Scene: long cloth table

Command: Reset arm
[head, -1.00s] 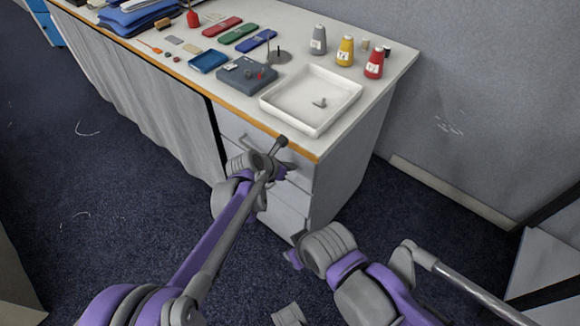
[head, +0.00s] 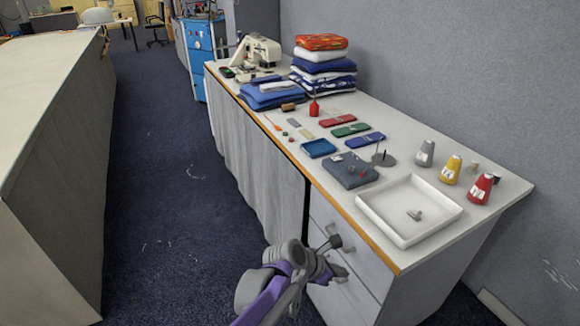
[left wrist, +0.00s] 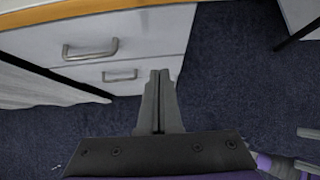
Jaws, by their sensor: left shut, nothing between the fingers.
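My left gripper (head: 330,243) is in front of the table's drawer front, below the orange-edged tabletop. In the left wrist view its two fingers (left wrist: 160,80) are together with nothing between them. A drawer with a metal handle (left wrist: 90,48) is beyond the fingers in that view. My right gripper does not show in the head view now.
The long table (head: 425,245) holds a white tray (head: 365,205), a blue-grey block (head: 335,176), three thread cones including a red one (head: 481,190), folded cloths (head: 325,68) and a sewing machine (head: 258,50). Open carpet (head: 170,200) lies left, beside another long counter (head: 50,190).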

